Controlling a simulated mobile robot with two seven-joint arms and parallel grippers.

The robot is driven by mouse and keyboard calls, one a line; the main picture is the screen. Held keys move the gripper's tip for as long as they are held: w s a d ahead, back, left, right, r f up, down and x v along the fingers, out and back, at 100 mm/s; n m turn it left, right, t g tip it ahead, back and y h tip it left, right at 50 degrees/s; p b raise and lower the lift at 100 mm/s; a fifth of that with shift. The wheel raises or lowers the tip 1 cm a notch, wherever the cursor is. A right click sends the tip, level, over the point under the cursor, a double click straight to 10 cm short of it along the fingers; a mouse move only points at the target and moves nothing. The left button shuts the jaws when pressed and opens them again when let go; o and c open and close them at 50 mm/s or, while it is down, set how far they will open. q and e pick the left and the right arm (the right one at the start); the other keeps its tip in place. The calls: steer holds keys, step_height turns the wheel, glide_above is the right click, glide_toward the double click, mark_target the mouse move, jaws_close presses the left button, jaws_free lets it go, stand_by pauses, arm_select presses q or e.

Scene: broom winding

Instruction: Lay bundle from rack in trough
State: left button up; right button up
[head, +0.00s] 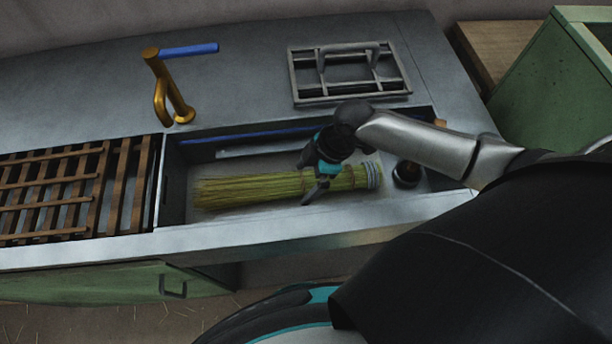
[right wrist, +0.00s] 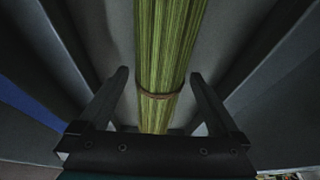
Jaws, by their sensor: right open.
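The bundle (head: 255,189) of green-yellow straw lies lengthwise on the floor of the trough (head: 174,190), with a pale ringed end to the right. My right gripper (head: 318,190) is over the right half of the bundle, open, with its fingers pointing down. In the right wrist view the bundle (right wrist: 166,45) runs between the two open fingers (right wrist: 160,85), with a gap on each side and a brown tie band (right wrist: 160,95) between them. The wooden slatted rack (head: 60,190) is left of the trough. My left gripper is not in view.
A dark round object (head: 407,174) sits at the trough's right end. A blue rod (head: 245,135) lies along its back side. A brass tap with a blue lever (head: 165,85) and a metal frame with a handle (head: 305,75) are behind on the grey bench (head: 90,95).

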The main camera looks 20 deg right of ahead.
steer(key=p+v, duration=0.4)
steer(key=v, duration=1.1)
steer(key=shift+p, duration=0.3)
